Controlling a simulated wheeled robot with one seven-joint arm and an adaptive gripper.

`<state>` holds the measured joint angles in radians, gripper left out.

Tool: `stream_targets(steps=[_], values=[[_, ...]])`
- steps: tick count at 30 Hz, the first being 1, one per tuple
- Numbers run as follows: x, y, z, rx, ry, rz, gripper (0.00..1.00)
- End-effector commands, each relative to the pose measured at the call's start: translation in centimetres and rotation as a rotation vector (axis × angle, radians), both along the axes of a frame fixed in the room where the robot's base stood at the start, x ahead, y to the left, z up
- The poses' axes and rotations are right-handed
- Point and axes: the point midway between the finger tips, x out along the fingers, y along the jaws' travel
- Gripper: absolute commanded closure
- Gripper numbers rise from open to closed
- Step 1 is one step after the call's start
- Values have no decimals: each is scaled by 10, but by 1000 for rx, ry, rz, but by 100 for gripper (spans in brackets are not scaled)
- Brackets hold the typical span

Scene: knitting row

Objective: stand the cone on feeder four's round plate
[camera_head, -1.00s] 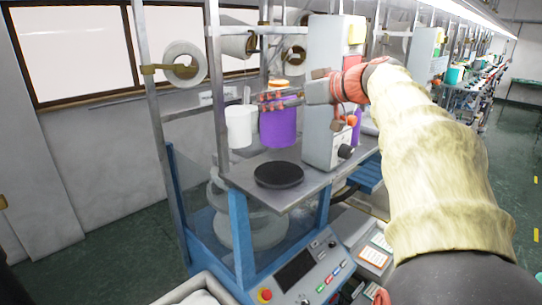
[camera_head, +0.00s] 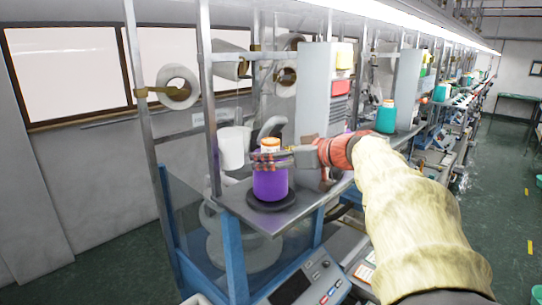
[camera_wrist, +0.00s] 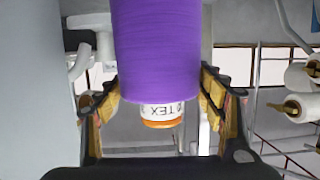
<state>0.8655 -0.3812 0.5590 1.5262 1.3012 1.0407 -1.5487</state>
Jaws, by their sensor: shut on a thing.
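The purple cone (camera_head: 270,184) is upright, with a white and orange top. My gripper (camera_head: 268,159) is shut on it near its top, and the fingers reach in from the right. The black round plate (camera_head: 270,204) lies on the grey table directly beneath the cone. Its rim shows around the cone's foot; I cannot tell whether the foot touches it. In the wrist view the cone (camera_wrist: 158,50) hangs inverted in the picture between both fingers, with its lettered band and orange end visible. The plate is not visible there.
A white container (camera_head: 234,147) stands behind the cone at left. A grey machine housing (camera_head: 314,90) rises behind my gripper. A metal upright (camera_head: 209,110) stands close left of the cone. A teal cone (camera_head: 386,117) stands further right.

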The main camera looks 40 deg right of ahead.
Motion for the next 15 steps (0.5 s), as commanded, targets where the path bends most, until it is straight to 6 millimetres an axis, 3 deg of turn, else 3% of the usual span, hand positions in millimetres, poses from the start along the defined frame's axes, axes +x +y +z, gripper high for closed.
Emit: stream_targets(steps=[5, 6, 15], values=[[0, 0, -3, -1, -1, 0, 84], [0, 0, -4, 0, 0, 0, 31], [0, 0, -2, 0, 0, 0, 14]])
